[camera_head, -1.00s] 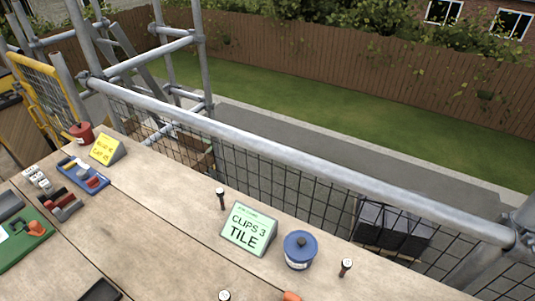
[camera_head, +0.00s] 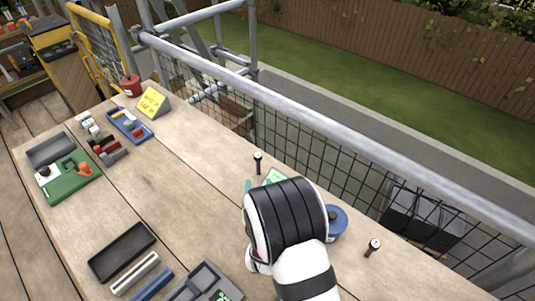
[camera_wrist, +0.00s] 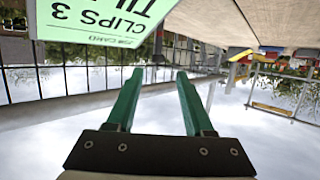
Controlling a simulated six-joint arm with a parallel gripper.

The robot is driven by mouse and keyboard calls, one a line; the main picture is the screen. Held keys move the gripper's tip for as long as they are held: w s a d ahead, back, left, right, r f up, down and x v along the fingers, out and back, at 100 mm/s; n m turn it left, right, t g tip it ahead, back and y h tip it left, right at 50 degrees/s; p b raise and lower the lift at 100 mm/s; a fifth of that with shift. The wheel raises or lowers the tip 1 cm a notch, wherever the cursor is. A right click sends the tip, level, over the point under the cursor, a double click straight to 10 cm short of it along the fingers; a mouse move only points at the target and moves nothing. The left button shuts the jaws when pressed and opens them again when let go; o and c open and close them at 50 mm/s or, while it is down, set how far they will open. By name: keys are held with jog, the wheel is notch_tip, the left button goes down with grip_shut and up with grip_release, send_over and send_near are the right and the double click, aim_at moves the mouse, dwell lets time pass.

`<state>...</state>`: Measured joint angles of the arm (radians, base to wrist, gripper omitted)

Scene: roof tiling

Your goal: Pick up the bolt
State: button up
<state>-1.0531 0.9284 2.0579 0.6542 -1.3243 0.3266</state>
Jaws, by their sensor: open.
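One bolt (camera_head: 258,162) is near the mesh rail, just beyond my gripper; the other bolt (camera_head: 373,247) is to the right of the blue pot. My white-and-black wrist hides part of the table in the head view, where one green fingertip (camera_head: 248,187) shows short of the first bolt. In the wrist view my gripper (camera_wrist: 160,72) has its two green fingers apart, with nothing held. A dark upright shape beyond the fingertips may be a bolt; I cannot tell.
The green "CLIPS 3 TILE" card (camera_wrist: 95,18) is close to my fingers. A blue pot (camera_head: 336,222) stands right of my wrist. The scaffold rail (camera_head: 330,125) and mesh run along the table's far edge. Trays lie at left and front; mid-left table is clear.

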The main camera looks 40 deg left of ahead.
aim_at(258, 161)
jog(key=x, duration=1.3)
jog(key=shift+w+a+f, duration=0.1)
jog(key=shift+w+f, duration=0.05)
jog(key=shift+w, duration=0.15)
grip_shut()
